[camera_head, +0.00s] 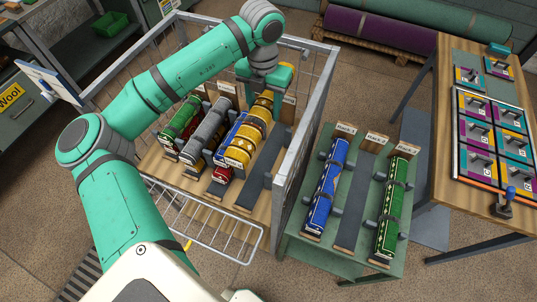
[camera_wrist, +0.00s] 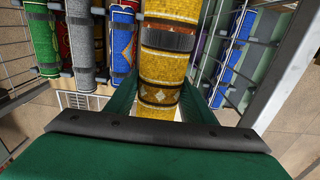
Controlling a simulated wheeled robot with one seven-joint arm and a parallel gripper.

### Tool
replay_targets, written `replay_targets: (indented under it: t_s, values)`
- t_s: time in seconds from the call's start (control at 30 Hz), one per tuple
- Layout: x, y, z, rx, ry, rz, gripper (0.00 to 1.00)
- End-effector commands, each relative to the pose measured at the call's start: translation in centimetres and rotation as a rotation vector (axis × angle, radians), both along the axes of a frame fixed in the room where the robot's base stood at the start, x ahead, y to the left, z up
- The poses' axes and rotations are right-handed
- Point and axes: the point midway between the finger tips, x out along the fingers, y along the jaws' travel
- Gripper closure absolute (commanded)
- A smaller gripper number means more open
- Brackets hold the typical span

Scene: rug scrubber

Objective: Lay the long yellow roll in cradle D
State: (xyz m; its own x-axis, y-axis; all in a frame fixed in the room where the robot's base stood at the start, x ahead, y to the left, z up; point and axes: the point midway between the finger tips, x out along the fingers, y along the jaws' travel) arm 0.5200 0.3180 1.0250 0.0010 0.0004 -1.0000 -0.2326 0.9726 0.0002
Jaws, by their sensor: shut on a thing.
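The long yellow roll (camera_head: 240,146) has dark and white patterned bands and lies lengthwise over the wire cart in the head view. My gripper (camera_head: 266,82) is shut on it near its far end. In the wrist view the green fingers (camera_wrist: 158,98) stand on both sides of the roll (camera_wrist: 170,68). The roll partly covers a blue-and-orange roll to its left; I cannot tell how high it hangs. On the green side stand, an empty dark cradle (camera_head: 357,203) lies between a blue roll (camera_head: 326,187) and a green roll (camera_head: 392,205). The cradle labels are too small to read surely.
The cart's grey side frame (camera_head: 305,125) rises between the yellow roll and the side stand. A bare dark cradle (camera_head: 268,168) is in the cart, right of the yellow roll. Green and grey rolls (camera_head: 205,130) fill its left. A wooden table (camera_head: 450,130) stands right.

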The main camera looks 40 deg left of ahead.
Motion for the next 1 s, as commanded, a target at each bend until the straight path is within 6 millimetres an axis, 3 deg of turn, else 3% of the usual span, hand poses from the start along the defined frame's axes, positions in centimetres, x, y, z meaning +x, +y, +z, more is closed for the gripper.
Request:
replay_targets:
  t_s: [0.8, 1.0]
  values:
    - [-0.1, -0.1, -18.0, -0.005, 0.002, 0.004, 0.9]
    - [-0.2, 0.1, -21.3, -0.003, 0.0, 0.006, 0.9]
